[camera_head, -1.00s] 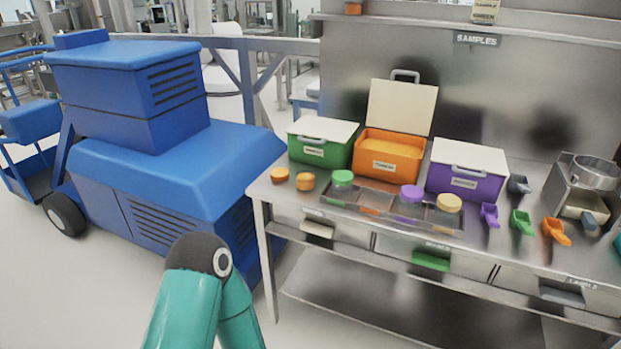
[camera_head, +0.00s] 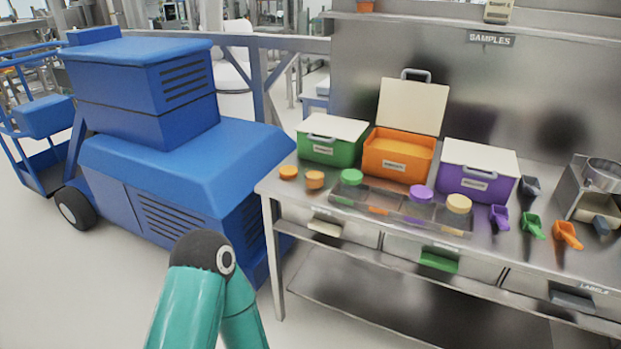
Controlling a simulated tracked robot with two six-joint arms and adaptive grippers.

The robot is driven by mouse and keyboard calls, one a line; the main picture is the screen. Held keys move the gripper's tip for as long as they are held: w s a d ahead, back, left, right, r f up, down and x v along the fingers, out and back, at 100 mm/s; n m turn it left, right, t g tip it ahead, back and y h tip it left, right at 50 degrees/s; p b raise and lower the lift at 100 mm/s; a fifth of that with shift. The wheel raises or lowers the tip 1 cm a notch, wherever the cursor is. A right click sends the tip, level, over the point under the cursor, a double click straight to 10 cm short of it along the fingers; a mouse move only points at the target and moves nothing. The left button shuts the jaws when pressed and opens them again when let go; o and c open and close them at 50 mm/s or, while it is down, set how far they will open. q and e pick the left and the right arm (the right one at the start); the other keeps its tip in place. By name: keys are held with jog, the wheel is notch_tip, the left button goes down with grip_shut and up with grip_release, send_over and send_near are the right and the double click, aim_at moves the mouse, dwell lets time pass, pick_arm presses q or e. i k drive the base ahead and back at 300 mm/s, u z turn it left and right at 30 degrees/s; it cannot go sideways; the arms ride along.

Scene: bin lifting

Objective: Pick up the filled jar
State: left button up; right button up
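A small jar filled with orange (camera_head: 315,181) stands on the left end of the steel bench. An orange lid (camera_head: 288,172) lies just left of it, apart from it. A clear tray (camera_head: 386,203) to the right holds jars with a green lid (camera_head: 351,177), a purple lid (camera_head: 421,192) and a cream lid (camera_head: 459,203). Their contents are hard to make out. Only a teal arm link of mine with a dark joint shows at the bottom, well short of the bench. Neither gripper is in view.
Behind the tray stand a closed green bin (camera_head: 332,150), an open orange bin (camera_head: 399,165) and a closed purple bin (camera_head: 476,184). Purple (camera_head: 499,217), green (camera_head: 533,227) and orange (camera_head: 567,235) scoops lie right. A blue machine (camera_head: 185,165) stands left of the bench (camera_head: 275,190).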

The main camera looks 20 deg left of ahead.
aim_at(314, 173)
jog(key=z, duration=0.4)
jog(key=i, duration=0.2)
jog(key=u, duration=2.9)
jog(key=i, duration=1.15)
jog(key=z, duration=1.05)
jog(key=i, duration=0.7)
jog(key=z, duration=0.45)
jog(key=k, duration=0.9)
jog(key=z, duration=0.2)
jog(key=i, duration=0.45)
jog(key=u, duration=0.05)
